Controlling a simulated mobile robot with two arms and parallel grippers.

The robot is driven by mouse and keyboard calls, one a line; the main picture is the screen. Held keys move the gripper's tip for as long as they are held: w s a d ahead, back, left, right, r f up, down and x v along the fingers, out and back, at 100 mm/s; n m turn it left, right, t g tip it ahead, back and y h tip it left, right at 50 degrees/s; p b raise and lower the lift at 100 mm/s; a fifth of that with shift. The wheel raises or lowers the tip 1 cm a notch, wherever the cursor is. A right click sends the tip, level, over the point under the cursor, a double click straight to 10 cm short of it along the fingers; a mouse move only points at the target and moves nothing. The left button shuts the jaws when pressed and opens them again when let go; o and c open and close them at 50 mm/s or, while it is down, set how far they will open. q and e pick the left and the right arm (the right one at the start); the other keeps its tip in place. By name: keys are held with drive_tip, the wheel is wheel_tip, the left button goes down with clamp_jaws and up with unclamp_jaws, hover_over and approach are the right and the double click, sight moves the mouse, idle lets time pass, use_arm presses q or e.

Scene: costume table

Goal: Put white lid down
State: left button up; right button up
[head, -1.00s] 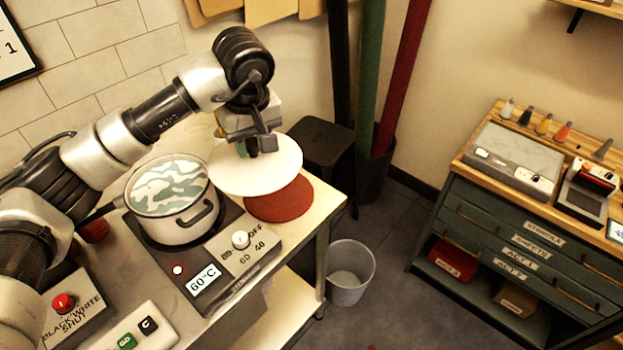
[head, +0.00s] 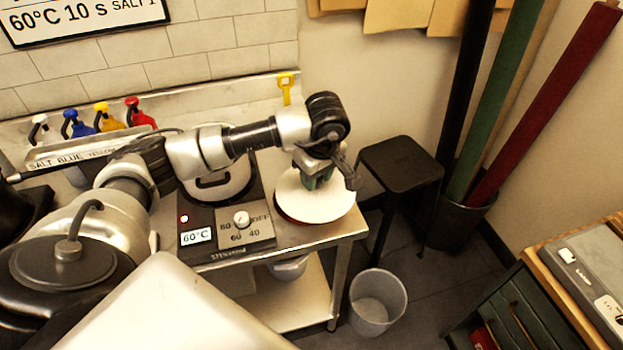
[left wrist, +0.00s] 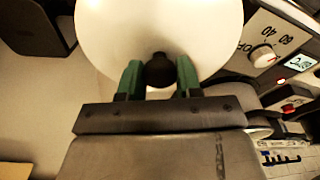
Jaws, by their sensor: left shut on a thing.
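The round white lid (head: 330,207) is at the right end of the metal table, over the red round mat (head: 283,217). Only a thin edge of the mat shows at the lid's lower left. I cannot tell whether the lid touches it. My left gripper (head: 318,182) is above the lid, shut on its dark knob. In the left wrist view the lid (left wrist: 160,25) lies beyond the green fingers (left wrist: 159,77), which sit on either side of the knob (left wrist: 159,70). My right gripper is not in view.
A white pot (head: 222,192) stands on the heater (head: 240,227) left of the lid, partly behind my left arm. A black stool (head: 402,163) stands right of the table, and a bin (head: 377,303) stands below its front corner. Colored bottles (head: 105,118) stand at the back left.

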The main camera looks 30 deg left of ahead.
use_arm(q)
drive_tip(key=w+a+f, duration=0.1)
drive_tip(key=w+a+f+p, duration=0.1)
drive_tip(key=w+a, duration=0.1)
drive_tip(key=shift+a+f, duration=0.3)
drive_tip(key=shift+f, duration=0.05)
drive_tip(key=shift+w+a+f, duration=0.2)
drive_tip(key=shift+a+f, duration=0.1)
drive_tip(key=shift+f, duration=0.15)
wheel_tip(320, 180, down, 3)
drive_tip(key=shift+f+p, duration=0.15)
drive_tip(key=shift+p, duration=0.8)
drive_tip(key=shift+f, duration=0.2)
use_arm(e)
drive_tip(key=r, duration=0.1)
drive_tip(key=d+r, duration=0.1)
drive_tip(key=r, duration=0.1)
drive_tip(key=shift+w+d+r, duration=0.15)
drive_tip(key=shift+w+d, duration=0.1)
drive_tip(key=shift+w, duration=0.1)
use_arm(q)
drive_tip(key=shift+f, duration=0.1)
drive_tip(key=shift+f+b, duration=0.15)
drive_tip(key=shift+b, duration=0.15)
drive_tip(key=o, duration=1)
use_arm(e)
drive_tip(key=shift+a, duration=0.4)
